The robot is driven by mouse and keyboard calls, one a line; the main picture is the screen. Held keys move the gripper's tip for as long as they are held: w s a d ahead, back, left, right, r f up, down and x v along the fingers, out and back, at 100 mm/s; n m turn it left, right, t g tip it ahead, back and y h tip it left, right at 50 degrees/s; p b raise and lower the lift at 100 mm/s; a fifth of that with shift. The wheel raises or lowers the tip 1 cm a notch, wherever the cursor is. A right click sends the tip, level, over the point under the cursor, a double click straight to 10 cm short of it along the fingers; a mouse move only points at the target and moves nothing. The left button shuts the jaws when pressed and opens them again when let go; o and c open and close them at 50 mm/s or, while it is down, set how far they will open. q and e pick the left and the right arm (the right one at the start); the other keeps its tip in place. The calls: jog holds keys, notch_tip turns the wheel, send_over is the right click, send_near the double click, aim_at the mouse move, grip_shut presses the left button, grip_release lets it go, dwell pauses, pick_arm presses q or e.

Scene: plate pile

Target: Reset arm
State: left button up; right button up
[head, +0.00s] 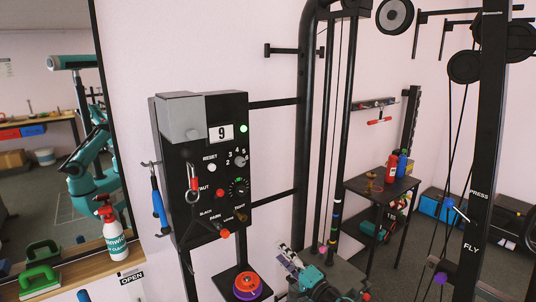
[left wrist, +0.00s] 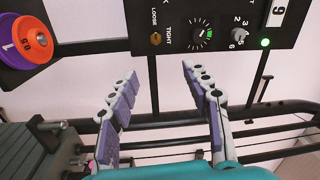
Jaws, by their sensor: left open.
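My left gripper (head: 289,254) is low in the head view, right of the black control box (head: 207,165) and in front of the rack's lower part. In the left wrist view the left gripper (left wrist: 158,76) shows two spread fingers with purple pads and nothing between them. The control box (left wrist: 222,40) lies beyond the fingertips there, apart from them as far as I can tell. In the head view the box has a display reading 9, a lit green lamp, a white RESET button (head: 211,168) and several knobs. My right gripper is in neither view.
Orange and purple discs (head: 247,286) sit on a bracket below the box. Black rack posts (head: 309,140) rise behind the gripper. A small table (head: 378,187) holds bottles at right.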

pick_arm(q)
jog(key=s+a+r+n+g+h, duration=0.1)
jog(key=s+a+n+g+h, duration=0.15)
jog(key=s+a, duration=0.55)
jog(key=s+a+r+n+g+h, duration=0.15)
jog(key=s+a+g, duration=0.25)
jog(key=a, duration=0.9)
jog(key=s+f+n+h, duration=0.2)
jog(key=s+f+h, duration=0.1)
jog(key=s, duration=0.8)
jog(key=s+a+f+n+g+h, duration=0.1)
jog(key=s+f+h, duration=0.3)
jog(key=s, duration=0.7)
jog(key=shift+a+n, duration=0.25)
jog(key=shift+n, duration=0.65)
jog(key=shift+o, duration=0.4)
jog(key=shift+w+g, duration=0.1)
jog(key=shift+g, duration=0.25)
